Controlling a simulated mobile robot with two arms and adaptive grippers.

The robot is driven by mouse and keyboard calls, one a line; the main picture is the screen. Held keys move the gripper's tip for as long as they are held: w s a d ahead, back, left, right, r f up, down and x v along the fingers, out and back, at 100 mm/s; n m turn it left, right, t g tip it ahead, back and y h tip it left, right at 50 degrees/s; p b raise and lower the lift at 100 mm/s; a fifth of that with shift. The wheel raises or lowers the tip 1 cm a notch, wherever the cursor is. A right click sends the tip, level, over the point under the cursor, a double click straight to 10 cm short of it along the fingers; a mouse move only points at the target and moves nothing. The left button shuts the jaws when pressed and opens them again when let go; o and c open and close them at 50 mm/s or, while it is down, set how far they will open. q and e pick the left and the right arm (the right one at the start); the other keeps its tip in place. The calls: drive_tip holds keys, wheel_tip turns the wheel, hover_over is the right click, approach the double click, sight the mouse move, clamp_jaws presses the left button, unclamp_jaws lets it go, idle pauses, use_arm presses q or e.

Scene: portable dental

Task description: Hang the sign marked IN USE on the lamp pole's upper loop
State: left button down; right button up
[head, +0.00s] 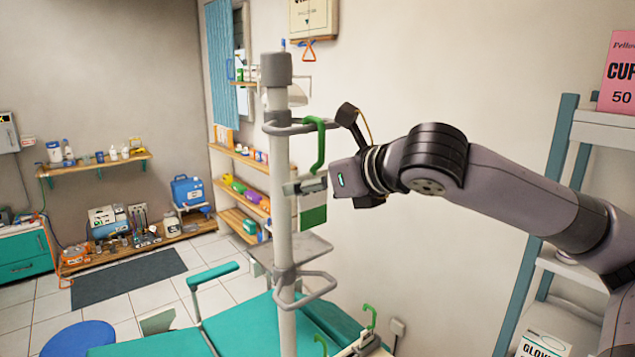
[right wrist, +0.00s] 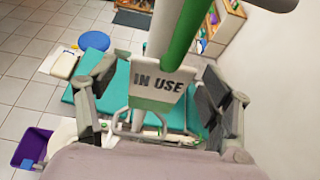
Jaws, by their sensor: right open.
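The IN USE sign (head: 313,212), white above and green below with a green hook (head: 321,145), is upright beside the lamp pole (head: 282,190). The hook's top is at the upper loop (head: 290,128) and appears to be over its bar. In the right wrist view, the sign (right wrist: 160,84) faces the camera with its lettering readable. My right gripper (head: 308,185) is at the sign's upper part; in the wrist view its fingers stand apart on either side, with gaps to the sign. My left gripper is out of view.
A lower loop (head: 306,291) and small shelf (head: 305,247) are on the pole. More green hooks (head: 370,316) show below, by the teal dental chair (head: 240,325). A white wall is behind; a blue-framed rack (head: 545,220) stands right.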

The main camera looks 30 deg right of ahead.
drive_tip(key=shift+s, duration=0.1)
drive_tip(key=v, duration=1.1)
drive_tip(key=shift+s+r, duration=0.15)
drive_tip(key=shift+s, duration=0.25)
